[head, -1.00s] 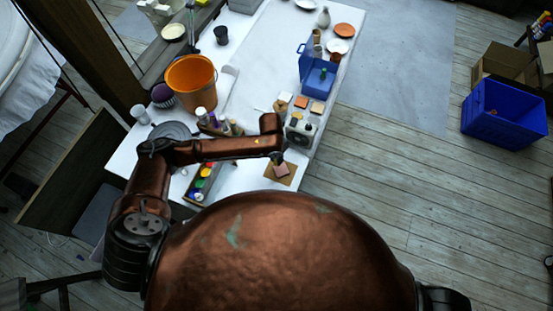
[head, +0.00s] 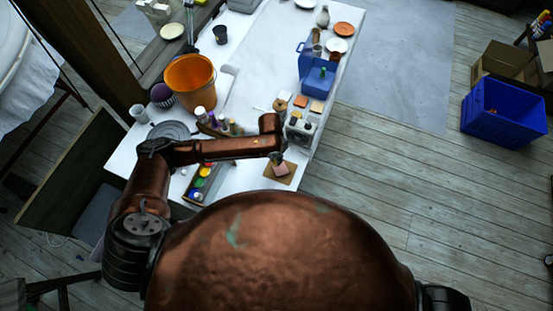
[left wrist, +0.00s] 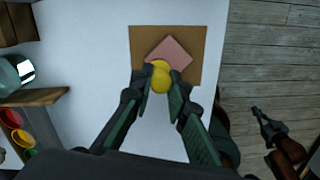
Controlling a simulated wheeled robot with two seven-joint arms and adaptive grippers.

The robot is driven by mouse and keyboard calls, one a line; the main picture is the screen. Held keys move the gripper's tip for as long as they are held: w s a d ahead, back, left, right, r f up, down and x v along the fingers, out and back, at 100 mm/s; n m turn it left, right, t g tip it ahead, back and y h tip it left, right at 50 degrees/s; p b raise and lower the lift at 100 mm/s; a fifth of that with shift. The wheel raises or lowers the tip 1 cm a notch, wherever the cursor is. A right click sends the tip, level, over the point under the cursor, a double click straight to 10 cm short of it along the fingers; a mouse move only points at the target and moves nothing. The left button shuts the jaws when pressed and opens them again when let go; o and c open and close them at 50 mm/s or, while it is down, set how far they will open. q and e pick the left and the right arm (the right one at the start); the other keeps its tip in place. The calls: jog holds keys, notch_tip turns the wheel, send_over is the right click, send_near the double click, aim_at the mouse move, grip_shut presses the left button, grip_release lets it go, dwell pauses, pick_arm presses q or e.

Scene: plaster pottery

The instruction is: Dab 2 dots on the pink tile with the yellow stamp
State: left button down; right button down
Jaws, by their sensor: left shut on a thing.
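The pink tile (left wrist: 172,50) lies turned on a brown board (left wrist: 143,36) at the table's near right edge. They also show in the head view as the tile (head: 281,169) and the board (head: 291,178). My left gripper (left wrist: 161,82) is shut on the yellow stamp (left wrist: 160,76), whose round yellow top faces the wrist camera. The stamp overlaps the tile's lower left part in the left wrist view. I cannot tell whether it touches the tile. The visible tile surface looks plain pink. My right gripper (left wrist: 266,124) shows at the right, over the floor, its jaws unclear.
A paint box (head: 203,182) with several colours lies left of the board. Bottles (head: 222,123), an orange bucket (head: 191,82), a blue bin (head: 318,78) and small tiles (head: 301,102) stand farther back. The table's right edge is close to the board.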

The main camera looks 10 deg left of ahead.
pick_arm(q)
jog(key=shift+f+b, duration=0.5)
jog(key=shift+f, duration=1.15)
jog(key=shift+f+b, duration=0.35)
dwell(0.5)
notch_tip(320, 180, up, 5)
jog(key=p, duration=0.4)
jog(key=shift+f, duration=0.25)
jog(key=shift+f, duration=0.15)
dwell(0.5)
